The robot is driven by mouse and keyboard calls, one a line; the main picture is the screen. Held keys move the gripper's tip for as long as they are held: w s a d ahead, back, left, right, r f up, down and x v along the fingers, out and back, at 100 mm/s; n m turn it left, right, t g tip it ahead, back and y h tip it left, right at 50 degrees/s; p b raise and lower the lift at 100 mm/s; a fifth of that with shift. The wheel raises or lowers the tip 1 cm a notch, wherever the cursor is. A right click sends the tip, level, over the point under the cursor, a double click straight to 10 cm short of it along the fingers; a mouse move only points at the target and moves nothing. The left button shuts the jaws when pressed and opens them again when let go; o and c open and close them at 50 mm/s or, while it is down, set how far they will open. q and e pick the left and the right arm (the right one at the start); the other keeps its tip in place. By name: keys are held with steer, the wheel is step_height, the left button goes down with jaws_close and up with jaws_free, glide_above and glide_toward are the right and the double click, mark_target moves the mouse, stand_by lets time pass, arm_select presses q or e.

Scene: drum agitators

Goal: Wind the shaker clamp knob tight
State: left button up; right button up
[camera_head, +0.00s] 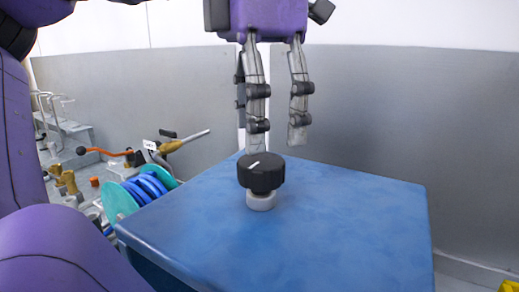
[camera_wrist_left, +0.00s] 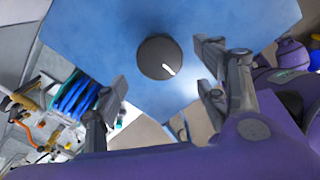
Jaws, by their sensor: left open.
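The clamp knob (camera_head: 261,174) is black and round with a white pointer line on top. It stands upright on a light grey collar (camera_head: 262,201) on a blue surface (camera_head: 330,215). In the left wrist view the knob (camera_wrist_left: 158,58) is seen from above, its white line pointing to the lower right. My left gripper (camera_head: 275,148) is open and empty, fingers pointing down, just above and behind the knob and apart from it. In the left wrist view the fingers (camera_wrist_left: 162,85) lie on either side of the knob. My right gripper is in neither view.
A teal and blue hose reel (camera_head: 140,192) stands beside the blue top's left edge. Tools with an orange lever (camera_head: 112,152) and a brass-coloured nozzle (camera_head: 172,145) are behind it. Grey wall panels (camera_head: 385,110) close off the back. The blue top is clear around the knob.

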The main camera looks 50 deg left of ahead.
mark_target(259, 160)
arm_select(q)
step_height(259, 160, down, 4)
steer(key=shift+w+a, duration=0.15)
steer(key=shift+f, duration=0.45)
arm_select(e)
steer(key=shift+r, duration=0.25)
arm_select(q)
steer(key=shift+c, duration=0.2)
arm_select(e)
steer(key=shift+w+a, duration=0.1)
arm_select(q)
steer(key=c, duration=1.1)
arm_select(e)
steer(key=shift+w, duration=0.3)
arm_select(q)
steer(key=shift+m, duration=0.3)
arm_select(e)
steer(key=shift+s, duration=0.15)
